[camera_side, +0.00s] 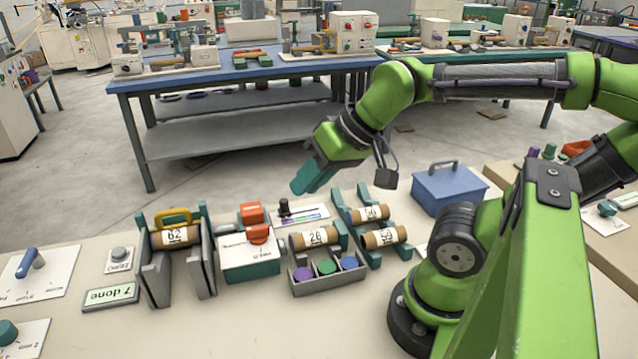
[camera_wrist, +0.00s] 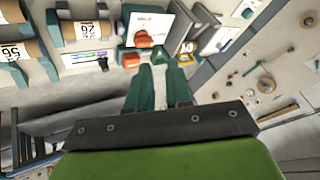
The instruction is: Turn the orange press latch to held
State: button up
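The orange press latch (camera_side: 258,234) sits at the back edge of a white-topped teal box on the bench. A second orange block (camera_side: 251,214) stands just behind it. In the wrist view the latch (camera_wrist: 143,39) lies on the white labelled plate, with the other orange block (camera_wrist: 131,60) below it. The label words are too small to read. My gripper (camera_side: 300,188) hangs above and behind the box, to the right of the latch, and touches nothing. In the wrist view its two teal fingers (camera_wrist: 160,82) stand apart with a gap and nothing held between them.
A winder holding roll 62 (camera_side: 175,236) stands left of the box. To its right are a grey bin of coloured discs (camera_side: 326,285) and a rack of rolls (camera_side: 350,237). A black slider (camera_side: 284,207) stands behind. A blue case (camera_side: 448,190) is further right.

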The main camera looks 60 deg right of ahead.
aim_at(257, 227)
jog(key=o, duration=1)
jog(key=w+g, duration=0.1)
jog(key=w, duration=0.2)
jog(key=w+m+g, duration=0.1)
jog(key=w+g, duration=0.1)
jog(key=w, duration=0.1)
jog(key=w+g+h, duration=0.1)
jog(key=w, duration=0.2)
jog(key=shift+w+d+f, duration=0.25)
jog(key=shift+w+d, duration=0.05)
jog(key=shift+o, duration=0.2)
jog(key=shift+w+d+r+m+g+h, duration=0.5)
jog(key=shift+w+m+g, duration=1)
jog(key=shift+w+m, duration=0.5)
notch_tip(257, 227, down, 16)
jog(key=shift+f, duration=0.1)
jog(key=c, duration=1)
